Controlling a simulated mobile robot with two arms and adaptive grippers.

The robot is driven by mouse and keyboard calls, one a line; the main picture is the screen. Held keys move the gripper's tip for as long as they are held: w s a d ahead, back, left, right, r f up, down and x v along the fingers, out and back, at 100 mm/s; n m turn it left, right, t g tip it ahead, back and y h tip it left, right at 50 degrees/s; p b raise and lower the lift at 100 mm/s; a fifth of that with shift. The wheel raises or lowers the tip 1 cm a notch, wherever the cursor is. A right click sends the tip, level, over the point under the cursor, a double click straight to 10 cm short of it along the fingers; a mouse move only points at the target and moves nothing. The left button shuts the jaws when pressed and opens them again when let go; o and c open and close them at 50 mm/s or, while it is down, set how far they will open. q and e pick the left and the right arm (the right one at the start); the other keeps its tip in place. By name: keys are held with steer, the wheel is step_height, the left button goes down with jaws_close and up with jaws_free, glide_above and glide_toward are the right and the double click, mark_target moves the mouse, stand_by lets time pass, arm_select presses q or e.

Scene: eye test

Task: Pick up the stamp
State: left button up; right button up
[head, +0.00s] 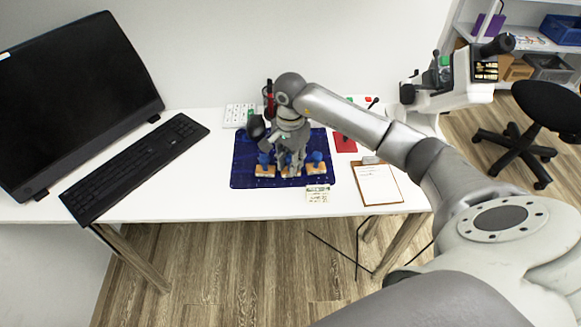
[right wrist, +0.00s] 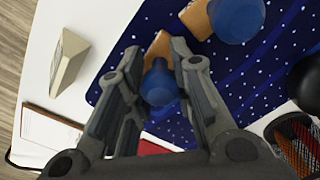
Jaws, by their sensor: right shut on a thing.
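Three stamps with blue knobs and wooden bases are in a row near the front of the dark blue mat (head: 240,158). My right gripper (head: 291,168) points down over the middle stamp (head: 289,173), between the left stamp (head: 264,170) and the right stamp (head: 316,167). In the right wrist view a blue knob (right wrist: 160,85) sits between the fingers of my right gripper (right wrist: 159,50), which is shut on it. I cannot tell whether its base touches the mat. Another stamp (right wrist: 237,18) stands apart at upper right. My left gripper is out of view.
A clipboard (head: 377,186) and a red notebook (head: 344,143) lie right of the mat. A small pale block (head: 317,194) is in front of it. A keyboard (head: 135,165) and a monitor (head: 75,100) are at left. A pen cup (right wrist: 297,140) stands behind the mat.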

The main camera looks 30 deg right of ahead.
jaws_close()
steer(key=shift+w+r, duration=0.1)
steer(key=shift+r, duration=0.45)
step_height(320, 180, up, 2)
steer(key=shift+r+b, duration=0.2)
steer(key=shift+b, duration=0.35)
steer(key=s+r+b, duration=0.2)
steer(key=s+r, duration=0.7)
steer(key=s, duration=0.5)
steer(key=shift+a+r, duration=0.25)
steer(key=shift+s, duration=0.1)
steer(key=shift+o, duration=2.1)
jaws_free()
steer(key=c, duration=0.3)
